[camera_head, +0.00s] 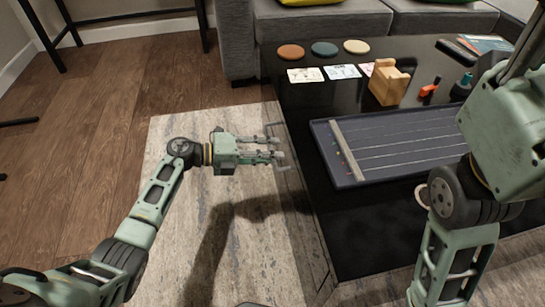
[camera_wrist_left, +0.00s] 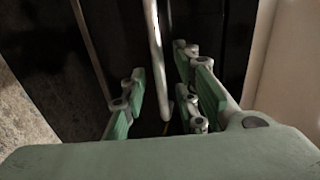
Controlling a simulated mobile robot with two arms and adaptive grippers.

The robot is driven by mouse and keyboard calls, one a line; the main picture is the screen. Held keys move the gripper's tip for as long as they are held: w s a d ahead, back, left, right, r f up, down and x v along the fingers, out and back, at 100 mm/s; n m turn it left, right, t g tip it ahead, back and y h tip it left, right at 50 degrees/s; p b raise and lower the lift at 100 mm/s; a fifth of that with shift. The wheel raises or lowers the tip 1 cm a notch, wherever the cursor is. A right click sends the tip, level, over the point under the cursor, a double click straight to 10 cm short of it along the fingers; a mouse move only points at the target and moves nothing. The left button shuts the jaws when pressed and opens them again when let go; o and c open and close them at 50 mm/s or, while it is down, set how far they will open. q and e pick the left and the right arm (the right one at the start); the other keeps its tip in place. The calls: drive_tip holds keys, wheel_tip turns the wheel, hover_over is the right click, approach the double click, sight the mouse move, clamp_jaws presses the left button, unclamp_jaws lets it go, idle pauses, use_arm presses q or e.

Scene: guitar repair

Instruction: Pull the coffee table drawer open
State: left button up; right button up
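The black coffee table (camera_head: 370,225) stands at the right in the head view, its drawer side facing my left arm. My left gripper (camera_head: 277,150) reaches level toward that side, its fingers at the metal drawer handle (camera_head: 287,167). In the left wrist view the handle (camera_wrist_left: 154,50) is a pale bar running between the two spread fingers (camera_wrist_left: 163,95), with a gap on each side. The dark drawer front (camera_wrist_left: 118,40) lies behind it and looks closed. My right arm (camera_head: 465,195) extends over the table's right part; its gripper is outside the view.
A dark tray (camera_head: 325,150) with strings and a pale strip lies on the table. Coloured discs (camera_head: 325,48), cards (camera_head: 305,75), a wooden block holder (camera_head: 389,84) and small tools (camera_head: 430,88) stand behind it. A grey sofa (camera_head: 300,22) is beyond. The rug (camera_head: 180,125) left of the table is clear.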

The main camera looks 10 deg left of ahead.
use_arm(q)
drive_tip(key=shift+w+d, duration=0.15)
drive_tip(key=shift+d, duration=0.25)
drive_tip(key=shift+c, duration=0.5)
clamp_jaws()
drive_tip(key=shift+f, duration=0.1)
